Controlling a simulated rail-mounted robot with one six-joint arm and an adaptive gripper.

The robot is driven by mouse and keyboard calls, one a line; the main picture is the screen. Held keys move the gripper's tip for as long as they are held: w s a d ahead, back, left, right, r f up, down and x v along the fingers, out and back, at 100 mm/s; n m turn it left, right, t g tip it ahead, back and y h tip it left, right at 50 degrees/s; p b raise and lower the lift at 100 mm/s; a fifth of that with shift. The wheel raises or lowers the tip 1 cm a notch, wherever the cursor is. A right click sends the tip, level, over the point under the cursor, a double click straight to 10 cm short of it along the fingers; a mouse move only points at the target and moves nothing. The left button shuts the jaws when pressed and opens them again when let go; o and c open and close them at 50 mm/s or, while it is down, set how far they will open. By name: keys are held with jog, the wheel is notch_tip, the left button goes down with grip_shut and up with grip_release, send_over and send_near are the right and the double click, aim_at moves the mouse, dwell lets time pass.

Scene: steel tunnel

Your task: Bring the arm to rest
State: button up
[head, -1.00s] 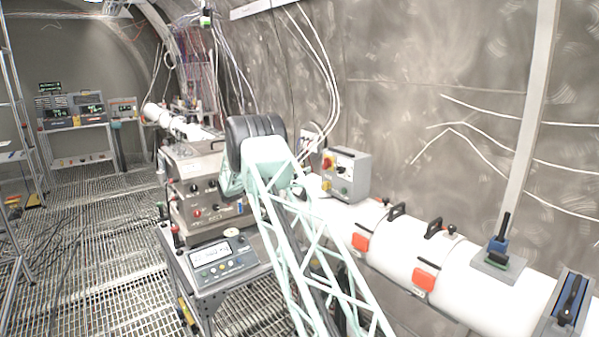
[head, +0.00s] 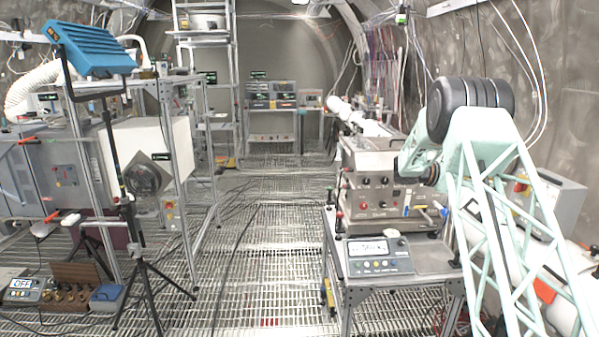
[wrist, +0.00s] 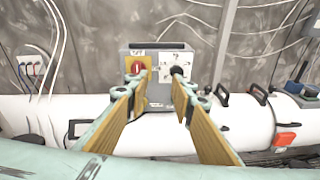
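My gripper (wrist: 158,112) shows in the wrist view with its two wood-coloured fingers spread apart and nothing between them. Beyond the fingertips, a grey control box (wrist: 160,65) with a red knob on a yellow plate and a black knob stands by the white pipe (wrist: 35,115). I cannot tell whether the fingers touch the box. In the head view, my pale green lattice arm (head: 505,230) rises at the right with a dark round joint on top. My gripper is hidden in the head view.
A cart (head: 385,285) with stacked instruments stands left of my arm. A blue device on a tripod (head: 90,47) and a metal frame fill the left side. The grated floor (head: 265,240) between them is open, with cables on it. Shelves (head: 275,110) stand at the far end.

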jog(key=s+a+r+m+y+b, duration=0.25)
jog(key=s+a, duration=0.45)
jog(key=s, duration=0.4)
jog(key=s+a+r+m+y+b, duration=0.1)
jog(key=s+a+r+m+y, duration=0.2)
jog(key=s+a, duration=0.6)
jog(key=s+a+r+m+y+b, duration=0.1)
jog(key=s+a+r+m+y, duration=0.3)
jog(key=s, duration=1)
jog(key=s+a+f+m+t+y+b, duration=0.1)
jog(key=s+a+f, duration=0.3)
jog(key=s+a, duration=0.5)
jog(key=s+a+f+m+t+y+b, duration=0.1)
jog(key=s+a+f+m+y+b, duration=0.1)
jog(key=s+a, duration=0.7)
jog(key=s+a+f+m+t+y+b, duration=0.1)
jog(key=s+a+f+m+y, duration=0.3)
jog(key=s+a, duration=0.5)
jog(key=s+f+b, duration=0.1)
jog(key=s+f, duration=0.1)
jog(key=s, duration=0.5)
jog(key=shift+s+a+f+t, duration=0.2)
jog(key=shift+a+f+t, duration=0.05)
jog(key=shift+a+t, duration=0.15)
